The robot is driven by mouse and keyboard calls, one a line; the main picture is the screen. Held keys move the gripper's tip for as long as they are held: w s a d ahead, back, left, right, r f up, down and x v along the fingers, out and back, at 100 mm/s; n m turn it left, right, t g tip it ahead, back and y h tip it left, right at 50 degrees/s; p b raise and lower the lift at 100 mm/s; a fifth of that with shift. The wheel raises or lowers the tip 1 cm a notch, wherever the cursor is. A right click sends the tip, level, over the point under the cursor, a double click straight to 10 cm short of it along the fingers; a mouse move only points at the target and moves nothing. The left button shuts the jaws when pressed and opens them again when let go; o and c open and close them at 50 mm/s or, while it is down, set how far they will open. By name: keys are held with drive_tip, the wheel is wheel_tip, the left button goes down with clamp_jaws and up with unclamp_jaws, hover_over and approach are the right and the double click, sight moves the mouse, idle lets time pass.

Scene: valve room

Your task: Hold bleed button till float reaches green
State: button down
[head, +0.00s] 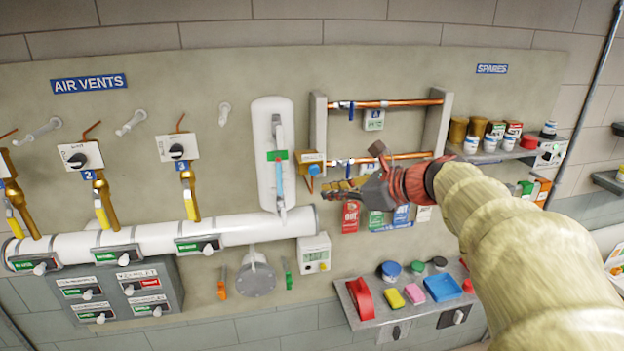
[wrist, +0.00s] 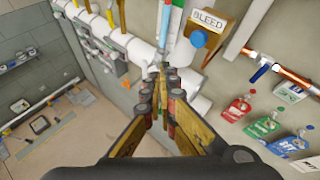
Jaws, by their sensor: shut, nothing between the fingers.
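The bleed button is a blue round knob (wrist: 198,38) on a brass-coloured box (wrist: 222,40) labelled BLEED in the wrist view. In the head view the button (head: 314,170) sits just right of the white level gauge (head: 263,125). The gauge has a green mark (head: 277,155) and a light blue column (head: 279,182) whose top lies near that mark. I cannot make out the float clearly. My gripper (head: 328,189) is shut and empty, just below the button. In the wrist view its fingertips (wrist: 162,72) are below and left of the button, apparently not touching it.
Copper pipes (head: 400,103) run right of the gauge, with hanging tags (head: 376,220) below them. A white main pipe (head: 250,226) runs at lower left. A shelf (head: 372,312) with coloured items is below, and another shelf (head: 490,154) with jars is at right.

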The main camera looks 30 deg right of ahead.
sight(314, 169)
drive_tip(key=n, duration=0.4)
drive_tip(key=s+a+n, duration=0.1)
drive_tip(key=n, duration=0.4)
drive_tip(key=a+r+n, duration=0.1)
drive_tip(key=n, duration=0.3)
drive_tip(key=shift+s+a+y, duration=0.1)
drive_tip(key=shift+s+y, duration=0.15)
drive_tip(key=shift+y, duration=0.15)
drive_tip(key=shift+w, duration=0.1)
drive_tip(key=w+d+p, duration=0.1)
drive_tip(key=w+d, duration=0.1)
drive_tip(key=w, duration=0.6)
drive_tip(key=shift+w+d+p, duration=0.2)
drive_tip(key=shift+d+p, duration=0.05)
drive_tip(key=shift+p, duration=0.1)
idle(0.7)
drive_tip(key=shift+w+d, duration=0.1)
drive_tip(key=shift+w, duration=0.25)
